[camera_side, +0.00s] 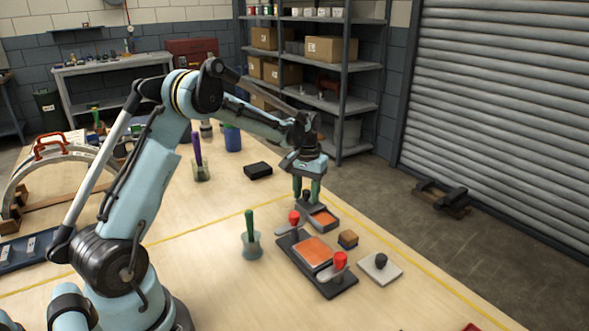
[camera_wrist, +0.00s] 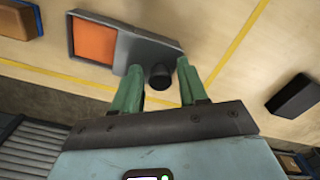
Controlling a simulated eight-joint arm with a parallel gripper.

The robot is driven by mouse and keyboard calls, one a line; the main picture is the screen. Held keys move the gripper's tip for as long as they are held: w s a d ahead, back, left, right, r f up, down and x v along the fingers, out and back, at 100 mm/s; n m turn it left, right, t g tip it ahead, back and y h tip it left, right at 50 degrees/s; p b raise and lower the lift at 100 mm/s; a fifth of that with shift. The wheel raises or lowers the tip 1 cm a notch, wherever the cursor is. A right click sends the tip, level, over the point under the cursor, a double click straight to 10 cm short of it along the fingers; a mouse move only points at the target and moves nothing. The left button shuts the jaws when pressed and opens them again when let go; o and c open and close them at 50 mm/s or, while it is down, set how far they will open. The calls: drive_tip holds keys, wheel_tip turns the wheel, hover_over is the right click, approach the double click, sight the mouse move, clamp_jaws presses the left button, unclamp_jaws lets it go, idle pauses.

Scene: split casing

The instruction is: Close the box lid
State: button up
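A grey plate-like part (camera_side: 320,216) with an orange inset and a black knob lies on the bench in the side view; I take it to be the lid. In the wrist view the part (camera_wrist: 140,45) shows its orange face, and its black knob (camera_wrist: 159,77) lies between my fingertips. My gripper (camera_side: 307,192) points down with its green fingers at the knob. The fingers (camera_wrist: 158,68) are apart, with a gap seen on each side of the knob. A dark base (camera_side: 292,250) with an orange inset and two red-knobbed clamps lies nearer the camera.
A pale plate with a black knob (camera_side: 380,266) and a small brown block (camera_side: 348,239) lie right of the base. A green-handled tool in a holder (camera_side: 251,240) stands to its left. A black block (camera_side: 258,170) lies behind. The bench's right edge is near the gripper.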

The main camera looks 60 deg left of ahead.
sight(320, 215)
drive_tip(key=shift+w+d+f, duration=0.1)
drive_tip(key=shift+d, duration=1.35)
drive_tip(key=shift+d+f, duration=0.1)
drive_tip(key=shift+d, duration=1.35)
drive_tip(key=shift+c, duration=0.4)
drive_tip(key=o, duration=0.4)
wheel_tip(320, 215, up, 7)
drive_tip(key=shift+r, duration=0.1)
drive_tip(key=s+d+r+m+t, duration=0.3)
drive_tip(key=s+d+r, duration=0.3)
drive_tip(key=s+d, duration=0.15)
drive_tip(key=s+d+m+t, duration=0.1)
drive_tip(key=s, duration=0.2)
drive_tip(key=s+d+f+m+t, duration=0.1)
drive_tip(key=s+d, duration=0.1)
drive_tip(key=s, duration=0.1)
drive_tip(key=s+d+m+t, duration=0.1)
drive_tip(key=s+t, duration=0.1)
drive_tip(key=s, duration=0.1)
drive_tip(key=shift+s+d+f, duration=0.15)
drive_tip(key=shift+d+f, duration=0.15)
drive_tip(key=shift+f, duration=0.1)
